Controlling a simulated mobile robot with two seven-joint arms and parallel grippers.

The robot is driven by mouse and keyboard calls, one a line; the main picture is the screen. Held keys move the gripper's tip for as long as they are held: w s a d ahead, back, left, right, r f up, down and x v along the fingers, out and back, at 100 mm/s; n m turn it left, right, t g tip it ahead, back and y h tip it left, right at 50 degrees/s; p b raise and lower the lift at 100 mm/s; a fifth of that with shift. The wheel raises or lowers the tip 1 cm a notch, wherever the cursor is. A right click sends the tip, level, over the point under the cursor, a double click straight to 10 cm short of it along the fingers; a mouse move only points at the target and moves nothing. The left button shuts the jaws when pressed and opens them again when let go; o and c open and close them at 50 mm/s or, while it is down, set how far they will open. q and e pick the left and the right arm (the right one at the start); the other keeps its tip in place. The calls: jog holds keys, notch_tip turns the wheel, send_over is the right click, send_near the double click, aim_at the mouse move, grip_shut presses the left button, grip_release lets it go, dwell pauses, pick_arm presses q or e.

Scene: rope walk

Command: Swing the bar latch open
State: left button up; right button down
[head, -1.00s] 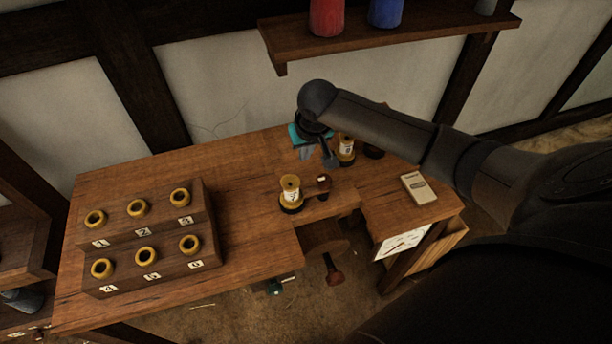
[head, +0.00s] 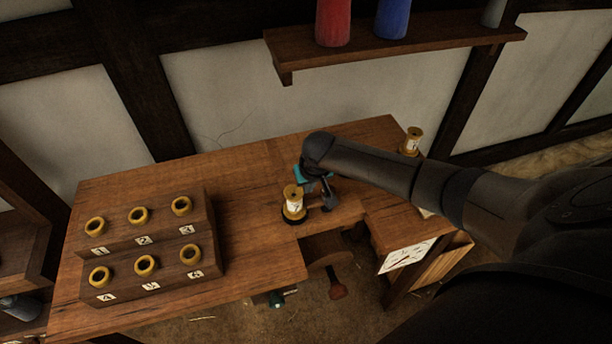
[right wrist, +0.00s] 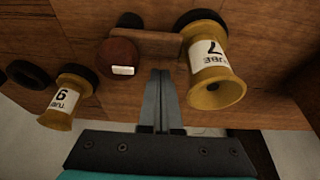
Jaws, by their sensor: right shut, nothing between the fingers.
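That spool also shows upright in the head view (head: 293,204), where my arm and gripper hide most of the bar. My right gripper (head: 328,203) is shut and empty, just right of the spool. In the right wrist view its fingertips (right wrist: 160,74) are close to the bar, between knob and spool; contact cannot be told. My left gripper is not in view.
A stepped wooden rack (head: 150,240) with several numbered brass rings stands on the bench's left. Another spool (head: 412,141) stands at the back right. A shelf (head: 400,37) with red and blue spools hangs behind. The bench between rack and spool 7 is clear.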

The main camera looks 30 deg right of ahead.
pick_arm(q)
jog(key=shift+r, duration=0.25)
pick_arm(e)
jog(key=shift+s+a, duration=0.2)
jog(key=shift+s, duration=0.4)
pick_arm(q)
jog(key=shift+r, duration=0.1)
pick_arm(e)
jog(key=shift+s, duration=0.1)
pick_arm(q)
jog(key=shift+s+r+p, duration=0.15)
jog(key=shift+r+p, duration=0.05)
jog(key=shift+p, duration=0.25)
pick_arm(e)
jog(key=shift+n, duration=0.3)
